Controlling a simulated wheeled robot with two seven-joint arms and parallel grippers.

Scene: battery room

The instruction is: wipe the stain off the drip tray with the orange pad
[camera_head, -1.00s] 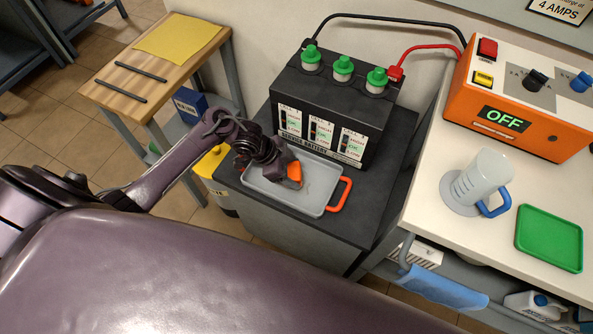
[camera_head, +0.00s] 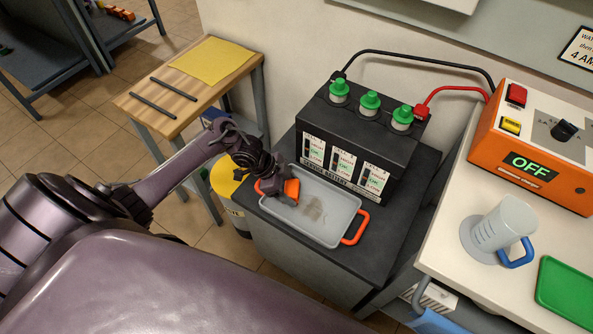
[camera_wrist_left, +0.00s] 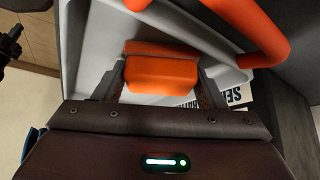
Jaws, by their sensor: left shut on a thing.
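The grey drip tray (camera_head: 328,228) with orange handles lies on the dark stand in front of the battery. My left gripper (camera_head: 284,192) is shut on the orange pad (camera_head: 291,189) at the tray's left end, left of the stain. In the left wrist view the pad (camera_wrist_left: 162,72) sits between the two fingers, with an orange tray handle (camera_wrist_left: 252,30) beyond it. I cannot tell whether the pad touches the tray floor. My right gripper is not in view.
The black battery (camera_head: 352,140) with green caps stands right behind the tray. A clear jug (camera_head: 497,232) with a blue handle, a green tray (camera_head: 568,290) and the orange charger (camera_head: 530,150) are on the white bench at right. A yellow bin (camera_head: 226,178) stands left of the stand.

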